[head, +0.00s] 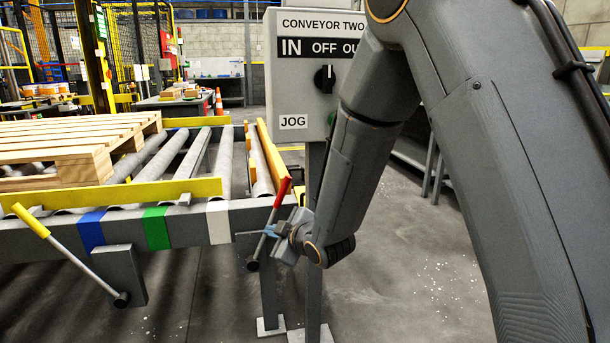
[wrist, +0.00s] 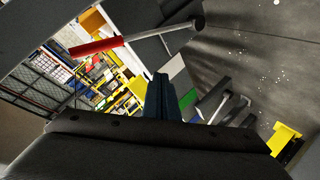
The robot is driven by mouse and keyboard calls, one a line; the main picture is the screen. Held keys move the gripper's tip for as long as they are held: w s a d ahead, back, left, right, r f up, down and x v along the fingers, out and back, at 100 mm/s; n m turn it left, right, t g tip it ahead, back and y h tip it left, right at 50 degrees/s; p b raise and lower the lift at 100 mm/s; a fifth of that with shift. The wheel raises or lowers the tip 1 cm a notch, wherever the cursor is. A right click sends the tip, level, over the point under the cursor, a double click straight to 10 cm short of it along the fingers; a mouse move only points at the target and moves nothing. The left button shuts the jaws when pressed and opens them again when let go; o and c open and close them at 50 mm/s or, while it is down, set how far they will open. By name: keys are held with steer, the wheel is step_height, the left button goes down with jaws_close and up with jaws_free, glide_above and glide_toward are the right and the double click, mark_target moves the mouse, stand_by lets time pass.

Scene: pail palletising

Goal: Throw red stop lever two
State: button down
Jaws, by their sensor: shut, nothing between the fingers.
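The red stop lever has a red handle (head: 283,191) on a thin grey shaft, pivoted low on the conveyor's end. It stands tilted, its handle up and to the right. In the wrist view the red handle (wrist: 96,46) lies at the upper left, its shaft running right to a dark pivot. My gripper (head: 269,231) is shut and empty, close beside the lever's shaft in the head view. In the wrist view its fingers (wrist: 160,92) point up below the lever. I cannot tell whether they touch it.
A grey "CONVEYOR TWO" box (head: 300,70) on a post stands just behind my gripper. A yellow-handled lever (head: 31,221) slants at the left. The roller conveyor (head: 190,226) carries a wooden pallet (head: 90,165). Floor at the lower right is open.

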steer(key=s+d+m+g+h, duration=0.2)
steer(key=s+d+m+g, duration=0.15)
steer(key=s, duration=0.95)
steer(key=s+d+f+m+g+h, duration=0.1)
steer(key=s+d+m+g+h, duration=0.2)
steer(key=s, duration=0.9)
steer(key=s+d+m+g+h, duration=0.1)
steer(key=s+m+g+h, duration=0.3)
steer(key=s, duration=0.9)
steer(key=d+r+m+p, duration=0.2)
steer(key=d+r+p, duration=0.8)
steer(key=r+p, duration=0.2)
steer(key=d+r+m+y+p, duration=0.1)
steer(key=d+r+m+p, duration=0.2)
steer(key=d+r+p, duration=0.7)
step_height(320, 180, up, 4)
steer(key=p, duration=0.5)
steer(key=shift+d+f+m, duration=0.25)
steer(key=shift+d+m, duration=0.05)
steer(key=shift+m, duration=0.05)
steer(key=shift+g, duration=0.25)
